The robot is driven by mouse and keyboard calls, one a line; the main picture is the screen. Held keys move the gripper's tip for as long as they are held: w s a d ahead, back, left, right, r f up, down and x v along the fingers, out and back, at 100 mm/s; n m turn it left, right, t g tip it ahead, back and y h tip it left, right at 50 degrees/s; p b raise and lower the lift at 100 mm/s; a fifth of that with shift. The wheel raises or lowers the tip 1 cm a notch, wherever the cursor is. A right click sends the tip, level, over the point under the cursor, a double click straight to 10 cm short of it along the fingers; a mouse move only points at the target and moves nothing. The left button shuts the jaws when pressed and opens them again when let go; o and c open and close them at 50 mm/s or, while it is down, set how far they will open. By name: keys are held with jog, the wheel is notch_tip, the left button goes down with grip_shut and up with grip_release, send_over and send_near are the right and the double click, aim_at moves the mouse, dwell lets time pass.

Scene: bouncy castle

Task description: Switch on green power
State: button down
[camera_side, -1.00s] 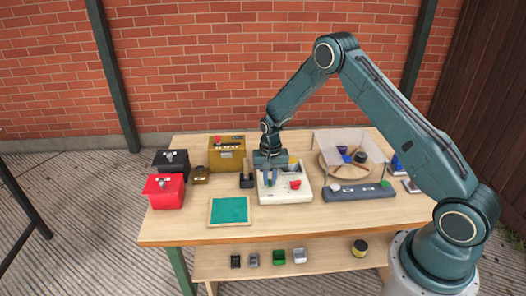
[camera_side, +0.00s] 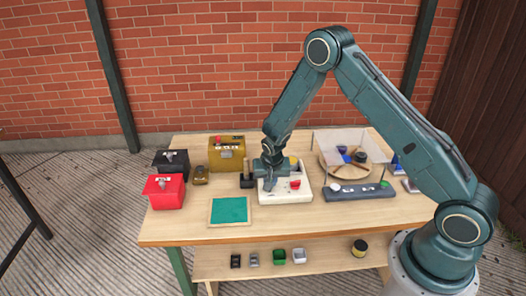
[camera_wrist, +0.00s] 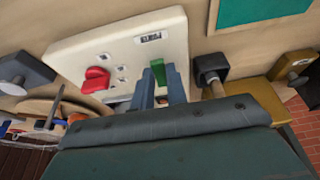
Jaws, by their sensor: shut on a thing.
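A cream panel (camera_side: 285,196) stands on the workbench. It carries a red knob (camera_side: 295,184), which also shows in the wrist view (camera_wrist: 97,79), and a small label. A green lever (camera_wrist: 158,71) stands on the panel to the right of the red knob in the wrist view. My gripper (camera_wrist: 160,88) is shut on the green lever, a finger on each side of it. In the side view my gripper (camera_side: 272,184) is tilted over the left part of the panel and hides the lever. The lever's lower part is hidden.
A black block with a wooden handle (camera_side: 247,181) stands close left of the panel, before a yellow box (camera_side: 227,157). Red (camera_side: 164,194) and black boxes are further left. A teal mat (camera_side: 229,210) lies in front. A grey bar (camera_side: 350,194) is right.

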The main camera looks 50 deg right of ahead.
jog(key=shift+s+a+f+t+h, duration=0.15)
jog(key=shift+s+a+t+h, duration=0.05)
jog(key=shift+t+h, duration=0.4)
jog(key=c, duration=1.4)
grip_release()
jog(key=v, duration=1.3)
jog(key=shift+r, duration=0.4)
jog(key=shift+s+r, duration=0.1)
